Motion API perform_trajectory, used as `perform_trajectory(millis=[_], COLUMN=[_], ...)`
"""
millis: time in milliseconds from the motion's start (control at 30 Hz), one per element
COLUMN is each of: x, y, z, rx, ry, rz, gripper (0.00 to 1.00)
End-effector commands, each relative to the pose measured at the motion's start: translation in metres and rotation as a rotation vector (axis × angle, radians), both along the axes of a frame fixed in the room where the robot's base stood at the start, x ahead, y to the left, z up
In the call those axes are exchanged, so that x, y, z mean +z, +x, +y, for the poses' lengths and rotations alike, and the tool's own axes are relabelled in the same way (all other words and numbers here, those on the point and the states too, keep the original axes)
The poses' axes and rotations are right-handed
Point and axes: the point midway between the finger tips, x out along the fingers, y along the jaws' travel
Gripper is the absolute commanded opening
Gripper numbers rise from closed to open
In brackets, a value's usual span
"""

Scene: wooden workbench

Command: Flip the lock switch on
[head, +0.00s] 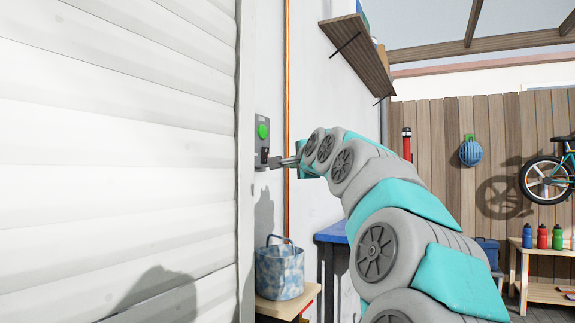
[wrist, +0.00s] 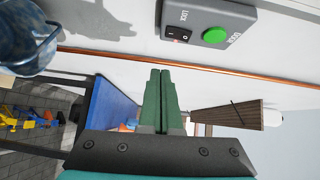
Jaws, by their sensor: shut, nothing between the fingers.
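A grey control box (head: 257,143) is mounted on the wall beside the white slatted shutter. It carries a round green button (head: 262,131) and, below that, a small dark rocker switch (head: 264,156). In the wrist view the box (wrist: 203,14) is at the top, turned sideways, with the green button (wrist: 215,35) right of the lock switch (wrist: 179,35). My gripper (head: 273,163) is shut and empty, its tips close to the switch in the head view. In the wrist view my gripper's green fingers (wrist: 160,71) are together, pointing toward the wall; I cannot tell whether they touch anything.
A copper pipe (head: 287,80) runs up the wall right of the box. A blue-white bucket (head: 280,270) stands on a wooden surface below. A wooden shelf (head: 356,52) juts from the wall above my arm. The space before the shutter (head: 120,150) is clear.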

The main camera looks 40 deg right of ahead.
Motion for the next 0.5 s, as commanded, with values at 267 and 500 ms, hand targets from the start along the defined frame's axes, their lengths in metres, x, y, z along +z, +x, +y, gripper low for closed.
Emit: perform_trajectory(millis=[267, 500], x=[-0.003, -0.002], y=[-0.023, -0.027], z=[0.010, 0.011], rx=[0.000, 0.000], ry=[0.000, 0.000], rz=[0.001, 0.000], gripper=[0.00, 0.00])
